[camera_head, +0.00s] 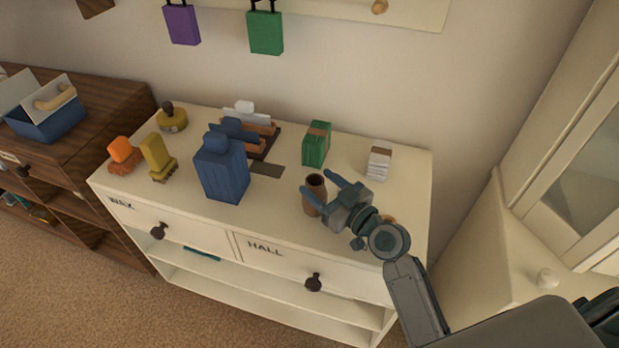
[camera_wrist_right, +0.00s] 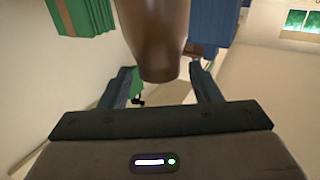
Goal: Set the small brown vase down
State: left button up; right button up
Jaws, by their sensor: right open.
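The small brown vase (camera_head: 314,189) stands upright on the cream cabinet top (camera_head: 345,230), near its front edge and right of the blue container (camera_head: 221,172). My right gripper (camera_head: 322,187) is at the vase, with its blue fingers open on either side of it. In the right wrist view the vase (camera_wrist_right: 157,45) shows between the two open fingers (camera_wrist_right: 163,85), with a gap to each. The exact contact of the vase's base with the top is hard to tell. My left gripper is not in view.
A green bundle (camera_head: 316,146) and a white stack (camera_head: 378,163) stand behind the vase. The front-right cabinet top is clear beside my arm.

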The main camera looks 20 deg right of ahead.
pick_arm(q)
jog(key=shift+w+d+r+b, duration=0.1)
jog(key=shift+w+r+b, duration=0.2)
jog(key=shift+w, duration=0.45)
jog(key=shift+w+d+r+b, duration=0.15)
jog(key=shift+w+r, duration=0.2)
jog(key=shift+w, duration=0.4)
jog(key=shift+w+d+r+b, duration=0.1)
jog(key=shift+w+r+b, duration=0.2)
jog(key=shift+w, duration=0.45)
pick_arm(e)
jog(key=v, duration=0.7)
jog(key=shift+s+d, duration=0.2)
jog(key=shift+s, duration=0.05)
